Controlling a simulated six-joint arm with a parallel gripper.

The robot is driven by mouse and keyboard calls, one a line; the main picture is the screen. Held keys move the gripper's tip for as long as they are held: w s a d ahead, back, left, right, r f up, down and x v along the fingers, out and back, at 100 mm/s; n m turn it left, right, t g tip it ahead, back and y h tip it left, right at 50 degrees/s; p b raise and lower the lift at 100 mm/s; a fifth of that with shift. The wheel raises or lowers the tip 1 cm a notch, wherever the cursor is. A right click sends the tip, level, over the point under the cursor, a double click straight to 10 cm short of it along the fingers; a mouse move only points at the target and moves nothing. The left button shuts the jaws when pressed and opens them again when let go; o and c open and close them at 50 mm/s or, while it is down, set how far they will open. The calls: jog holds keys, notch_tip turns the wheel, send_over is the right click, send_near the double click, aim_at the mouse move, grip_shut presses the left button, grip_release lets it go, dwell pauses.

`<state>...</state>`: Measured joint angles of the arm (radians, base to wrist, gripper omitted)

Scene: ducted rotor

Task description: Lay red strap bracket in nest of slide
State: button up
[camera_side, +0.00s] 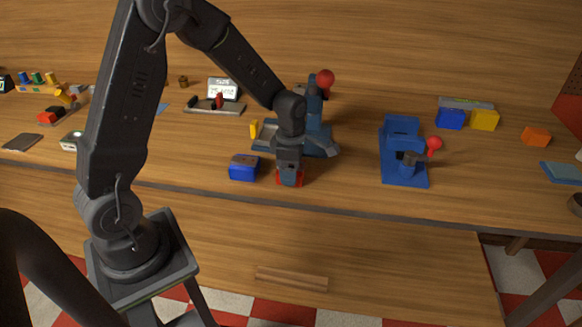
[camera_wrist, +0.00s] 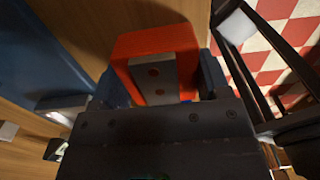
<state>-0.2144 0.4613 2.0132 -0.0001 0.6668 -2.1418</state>
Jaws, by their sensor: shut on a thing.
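I cannot make out the nest.
A blue block (camera_side: 243,172) with a brownish top sits just left of my gripper. A blue press-like stand (camera_side: 403,165) with a red ball is to the right. Blue and yellow blocks (camera_side: 484,120) lie at the back right. The table between the two fixtures is clear.

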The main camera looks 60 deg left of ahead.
jog(key=shift+f, duration=0.2)
jog(key=o, duration=1)
jog(key=shift+o, duration=0.2)
notch_tip(320, 180, up, 14)
jog(key=s+d+r+m+t, duration=0.2)
jog(key=s+m, duration=0.6)
jog(key=m, duration=0.4)
jog(key=s+d+r+m+t, duration=0.3)
jog(key=s+d+r+m, duration=0.2)
jog(key=s+m, duration=0.4)
jog(key=d+m, duration=0.1)
jog(key=m, duration=0.3)
jog(key=shift+s, duration=0.3)
jog(key=shift+o, duration=0.5)
jog(key=shift+s+d+f+m+t, duration=0.15)
jog(key=shift+s+m, duration=0.1)
jog(key=shift+m, duration=0.25)
jog(key=shift+s+d+r+m+t, duration=0.15)
jog(key=shift+s+m, duration=0.1)
jog(key=shift+m, duration=0.25)
